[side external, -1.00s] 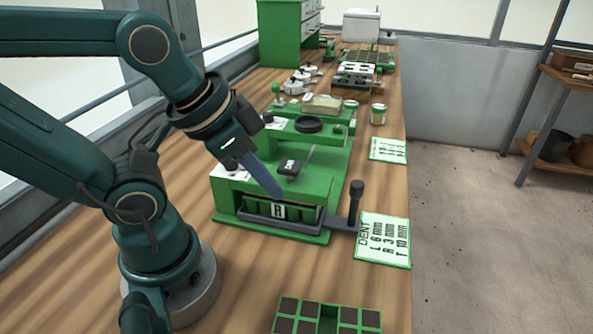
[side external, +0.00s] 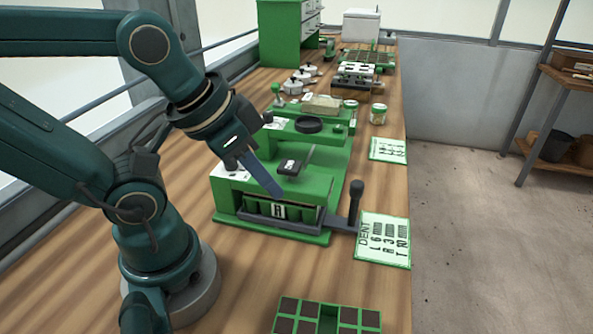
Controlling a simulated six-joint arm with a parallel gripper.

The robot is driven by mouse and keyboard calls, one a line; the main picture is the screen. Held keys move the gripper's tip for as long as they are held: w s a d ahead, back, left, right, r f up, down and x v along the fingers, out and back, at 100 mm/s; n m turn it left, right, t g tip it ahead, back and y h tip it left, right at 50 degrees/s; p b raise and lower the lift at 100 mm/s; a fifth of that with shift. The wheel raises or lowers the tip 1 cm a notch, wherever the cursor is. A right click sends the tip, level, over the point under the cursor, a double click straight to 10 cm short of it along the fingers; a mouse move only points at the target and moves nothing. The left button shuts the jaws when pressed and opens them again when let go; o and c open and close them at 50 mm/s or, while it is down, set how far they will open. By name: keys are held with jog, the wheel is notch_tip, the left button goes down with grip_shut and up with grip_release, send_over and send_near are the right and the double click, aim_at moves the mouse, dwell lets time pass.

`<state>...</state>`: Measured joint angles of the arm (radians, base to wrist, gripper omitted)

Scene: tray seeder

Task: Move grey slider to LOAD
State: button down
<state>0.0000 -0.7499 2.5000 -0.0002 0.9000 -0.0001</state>
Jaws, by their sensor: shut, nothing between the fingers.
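The green seeder machine (side external: 325,183) stands on the wooden bench, with a dark block (side external: 291,167) bearing a small white label on its top. A dark grey slide piece (side external: 285,224) runs along the machine's front and joins an arm with an upright dark handle (side external: 355,197) at the right. I cannot tell for certain which of these is the grey slider, and no LOAD mark is readable. My gripper (side external: 277,191) is shut and empty. Its blue-grey fingers slant down over the machine's front top edge, left of the dark block and well left of the upright handle.
A white card (side external: 383,240) with green edges and printed letters lies right of the handle. A green tray with dark cells (side external: 328,312) is at the front.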

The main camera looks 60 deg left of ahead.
jog(key=c, duration=0.9)
grip_release()
jog(key=shift+s, duration=0.15)
jog(key=shift+o, duration=1.3)
jog(key=w+r+g, duration=0.1)
jog(key=w+r, duration=0.2)
jog(key=r, duration=0.2)
jog(key=shift+w, duration=0.35)
jog(key=g, duration=0.5)
send_over(358, 182)
notch_tip(358, 182, down, 5)
jog(key=shift+f, duration=0.1)
jog(key=shift+s+f, duration=0.1)
jog(key=shift+f, duration=2.55)
grip_shut()
